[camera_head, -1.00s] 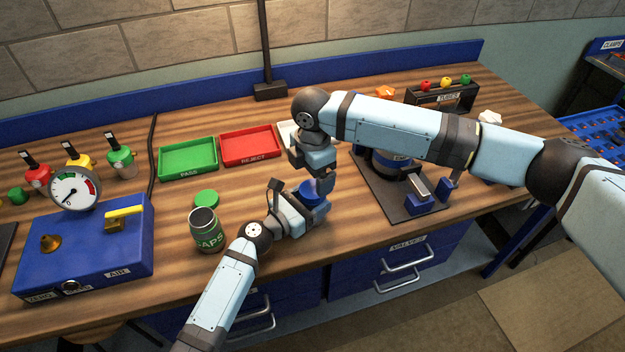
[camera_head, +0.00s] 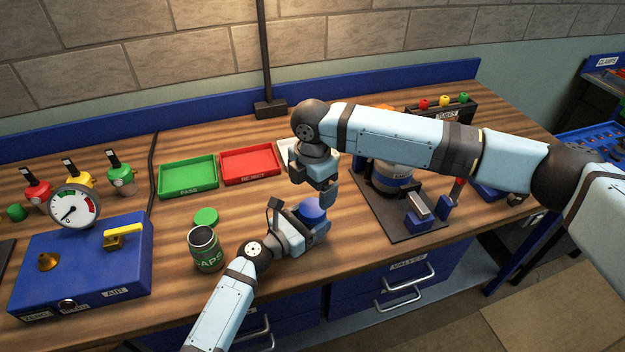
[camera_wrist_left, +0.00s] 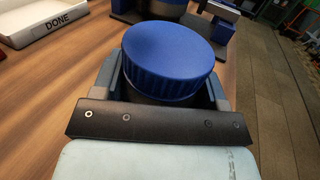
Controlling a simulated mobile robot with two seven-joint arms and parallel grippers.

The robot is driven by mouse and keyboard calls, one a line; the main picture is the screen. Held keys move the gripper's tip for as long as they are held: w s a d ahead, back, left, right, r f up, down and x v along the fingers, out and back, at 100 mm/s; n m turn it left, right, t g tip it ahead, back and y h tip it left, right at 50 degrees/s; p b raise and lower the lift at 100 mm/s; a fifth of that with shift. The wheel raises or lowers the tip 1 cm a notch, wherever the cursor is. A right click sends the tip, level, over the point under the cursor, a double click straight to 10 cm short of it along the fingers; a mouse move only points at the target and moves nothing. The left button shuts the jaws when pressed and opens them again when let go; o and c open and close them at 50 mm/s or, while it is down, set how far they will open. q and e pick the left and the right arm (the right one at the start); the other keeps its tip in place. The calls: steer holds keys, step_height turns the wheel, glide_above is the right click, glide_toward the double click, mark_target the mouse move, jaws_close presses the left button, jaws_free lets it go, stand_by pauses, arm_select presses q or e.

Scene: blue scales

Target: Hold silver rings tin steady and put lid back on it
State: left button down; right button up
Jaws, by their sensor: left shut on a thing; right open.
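A round blue ribbed lid (camera_wrist_left: 170,55) sits on top of a dark tin (camera_wrist_left: 145,101) in the left wrist view, with no clear gap seen between them. The lid also shows in the head view (camera_head: 312,209). My left gripper (camera_head: 304,219) is shut around the tin, one finger on each side, below the lid. The tin's label is hidden, and most of its body is behind the gripper. My right gripper (camera_head: 329,197) is open and empty, pointing down just above and behind the lid, apart from it.
An open green CAPS tin (camera_head: 205,252) stands left, its green lid (camera_head: 206,216) behind it. Green PASS (camera_head: 188,174), red REJECT (camera_head: 250,165) and white DONE (camera_wrist_left: 40,22) trays are at the back. A dark fixture plate (camera_head: 405,222) lies right.

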mark_target(313, 207)
steer(key=shift+f, duration=3.1)
steer(key=c, duration=1)
steer(key=o, duration=1.1)
steer(key=shift+r, duration=0.1)
step_height(313, 207, up, 12)
